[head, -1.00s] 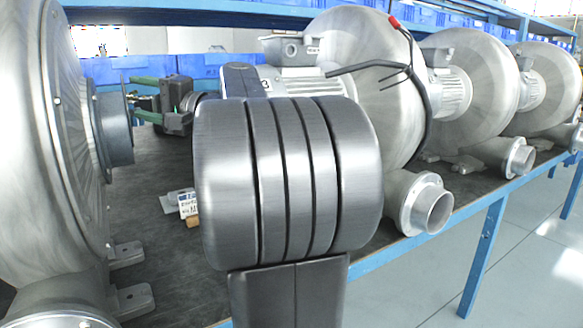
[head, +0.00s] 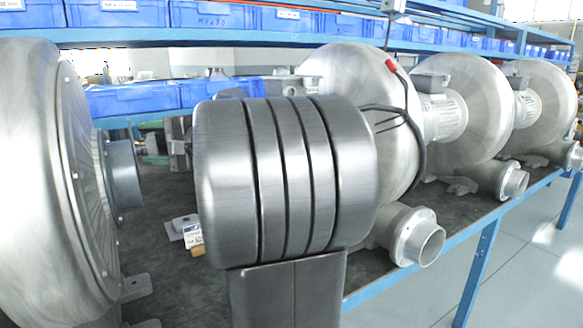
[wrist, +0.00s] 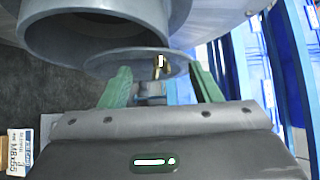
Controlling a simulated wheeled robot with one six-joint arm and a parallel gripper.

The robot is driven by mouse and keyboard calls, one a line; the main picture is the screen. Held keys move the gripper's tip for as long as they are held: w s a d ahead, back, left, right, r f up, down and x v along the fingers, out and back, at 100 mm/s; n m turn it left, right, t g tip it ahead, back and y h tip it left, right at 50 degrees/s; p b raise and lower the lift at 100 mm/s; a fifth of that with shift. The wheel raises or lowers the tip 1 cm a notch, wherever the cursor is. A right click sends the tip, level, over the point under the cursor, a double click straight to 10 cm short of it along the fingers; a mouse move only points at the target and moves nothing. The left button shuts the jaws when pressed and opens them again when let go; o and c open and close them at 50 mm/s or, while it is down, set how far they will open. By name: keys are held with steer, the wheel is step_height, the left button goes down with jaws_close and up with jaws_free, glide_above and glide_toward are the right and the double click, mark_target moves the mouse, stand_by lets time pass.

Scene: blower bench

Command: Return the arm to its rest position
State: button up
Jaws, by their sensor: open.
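My gripper (wrist: 161,85) shows in the wrist view with two green fingers apart and nothing held between them. A grey round plate with a small brass piece (wrist: 159,66) lies just beyond the fingertips; I cannot tell whether they touch. In the head view my dark arm link fills the middle and hides most of the gripper.
Several silver blowers (head: 345,85) stand along the bench (head: 165,265), one trailing a black cable (head: 421,165). A labelled small box (head: 192,234) lies on the bench; its label reads M8x55 in the wrist view (wrist: 15,150). Blue bins (head: 130,97) line the back. Floor is open at right.

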steer(key=shift+r+m+g+h+p, duration=0.4)
steer(key=shift+m+h+p, duration=0.55)
steer(key=shift+p, duration=2.8)
steer(key=shift+w+p, duration=0.1)
steer(key=shift+p, duration=0.6)
steer(key=shift+f+m+h, duration=0.1)
steer(key=shift+m+h, duration=0.15)
